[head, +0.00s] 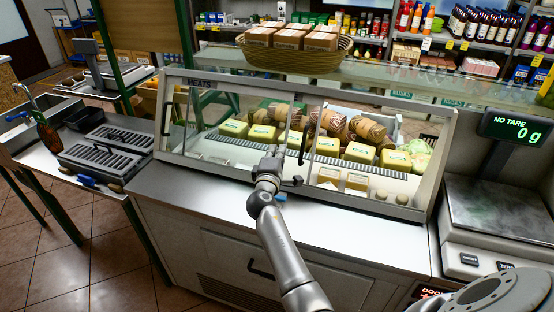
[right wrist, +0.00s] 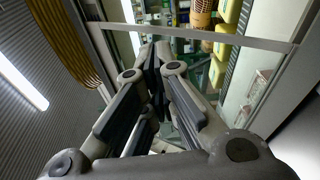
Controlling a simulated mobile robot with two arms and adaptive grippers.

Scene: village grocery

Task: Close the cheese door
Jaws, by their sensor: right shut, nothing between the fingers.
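The glass-fronted display case (head: 330,202) stands on a metal counter in the head view. Its sliding glass panels carry dark upright handles, one at the left (head: 168,120) and one near the middle (head: 303,143). A "MEATS" label is at the top left; I see no readable cheese label. Yellow cheese blocks (head: 327,146) and brown-wrapped rolls sit inside. My right gripper (head: 272,156) is shut and empty, in front of the case's middle, left of the middle handle; I cannot tell whether it touches the glass. In the right wrist view its fingers (right wrist: 158,65) are together near the case's frame. My left gripper is not in view.
A basket (head: 292,62) of packages sits on the glass shelf above the case. A scale (head: 497,205) reading 0 g stands at the right. A sink counter with dark trays (head: 105,150) is at the left. Bare counter runs along the case's front.

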